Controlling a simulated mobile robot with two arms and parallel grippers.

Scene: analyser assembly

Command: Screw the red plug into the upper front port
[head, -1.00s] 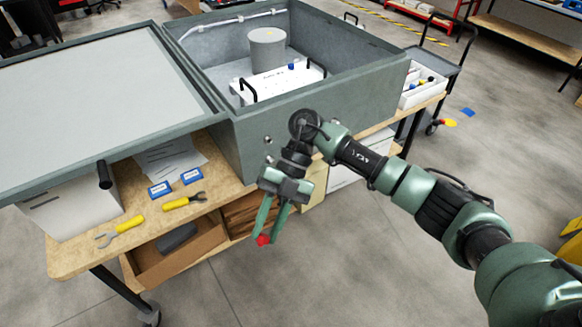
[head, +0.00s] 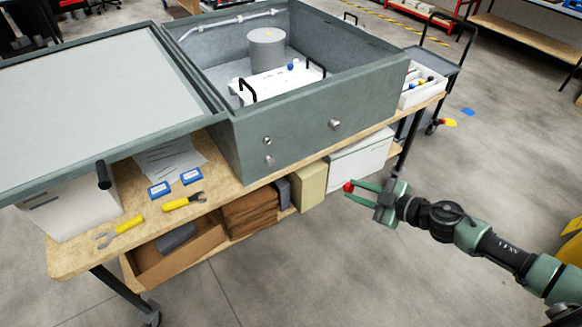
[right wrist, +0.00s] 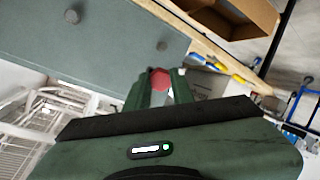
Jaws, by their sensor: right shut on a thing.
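My right gripper (head: 362,192) is shut on the red plug (head: 348,187), which shows at its fingertips. It is held in the air, right of and lower than the grey-green analyser box's front wall (head: 300,133), apart from it. The wall carries an upper left fitting (head: 267,140), a lower left one (head: 269,160) and a larger knob-like one (head: 334,124) to the right. In the right wrist view the plug (right wrist: 160,80) sits between the fingers, with two round fittings on the wall beyond. My left gripper is not in view.
The box stands open on a wooden bench (head: 75,255), its lid (head: 95,95) to the left. Yellow-handled tools (head: 182,201) and blue packs lie on the bench. A white parts bin (head: 425,90) stands right of the box.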

